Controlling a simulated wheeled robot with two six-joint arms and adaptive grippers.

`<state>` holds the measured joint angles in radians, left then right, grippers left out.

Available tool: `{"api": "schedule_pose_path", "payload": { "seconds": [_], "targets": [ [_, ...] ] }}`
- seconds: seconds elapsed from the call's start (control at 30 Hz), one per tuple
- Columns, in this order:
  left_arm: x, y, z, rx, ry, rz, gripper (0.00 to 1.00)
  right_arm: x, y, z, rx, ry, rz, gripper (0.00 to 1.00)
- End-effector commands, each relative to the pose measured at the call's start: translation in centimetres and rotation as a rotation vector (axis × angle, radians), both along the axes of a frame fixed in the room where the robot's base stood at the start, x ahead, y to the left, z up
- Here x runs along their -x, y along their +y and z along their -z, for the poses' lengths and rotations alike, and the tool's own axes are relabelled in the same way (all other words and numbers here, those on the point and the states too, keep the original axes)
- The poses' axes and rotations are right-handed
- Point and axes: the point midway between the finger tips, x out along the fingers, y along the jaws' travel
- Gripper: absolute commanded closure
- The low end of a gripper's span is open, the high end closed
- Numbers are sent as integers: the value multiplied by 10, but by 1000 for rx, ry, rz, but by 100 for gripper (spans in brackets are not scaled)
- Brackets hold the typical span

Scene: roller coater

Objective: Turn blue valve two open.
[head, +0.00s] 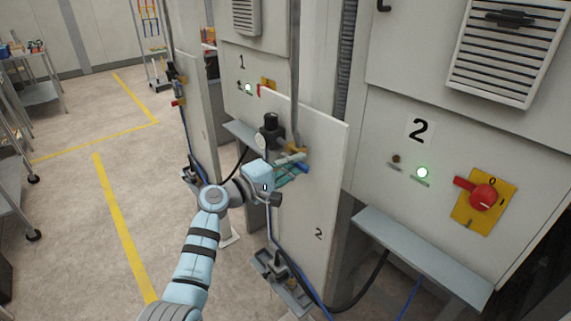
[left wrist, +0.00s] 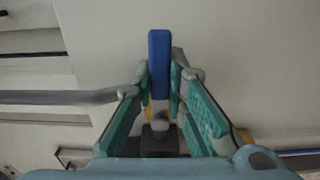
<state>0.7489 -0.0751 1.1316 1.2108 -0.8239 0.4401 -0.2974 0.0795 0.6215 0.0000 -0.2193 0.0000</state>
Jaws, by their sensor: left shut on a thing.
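The blue valve handle (left wrist: 159,62) is a flat blue lever, seen in the left wrist view standing between my finger pads and pointing up the picture. My left gripper (left wrist: 163,85) is shut on it, with teal fingers on either side. In the head view my left gripper (head: 292,171) is at the face of the upright white panel marked 2 (head: 322,190), just below the black regulator with its gauge (head: 270,132). The handle is mostly hidden there by my gripper, so its angle to the pipe is unclear. My right gripper is out of view.
Hoses hang below the panel near a floor bracket (head: 282,285). Open floor lies left.

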Motion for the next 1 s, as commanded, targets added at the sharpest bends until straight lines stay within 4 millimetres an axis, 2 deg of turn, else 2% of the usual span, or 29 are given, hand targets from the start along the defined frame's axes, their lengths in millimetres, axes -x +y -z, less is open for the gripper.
{"api": "schedule_pose_path", "payload": {
  "seconds": [0.37, 0.4, 0.5, 0.83, 1.0],
  "targets": [
    [0, -3, 0, 6, 6, 4, 100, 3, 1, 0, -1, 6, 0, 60],
    [0, -2, 0, 7, 6, 4, 83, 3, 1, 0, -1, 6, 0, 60],
    [0, -2, 0, 6, 5, 4, 67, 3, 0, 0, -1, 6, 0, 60],
    [1, 0, 0, 4, 4, 2, 66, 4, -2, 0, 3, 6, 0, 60],
    [21, 21, 1, 1, 2, 0, 66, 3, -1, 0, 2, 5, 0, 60]
  ]
}}
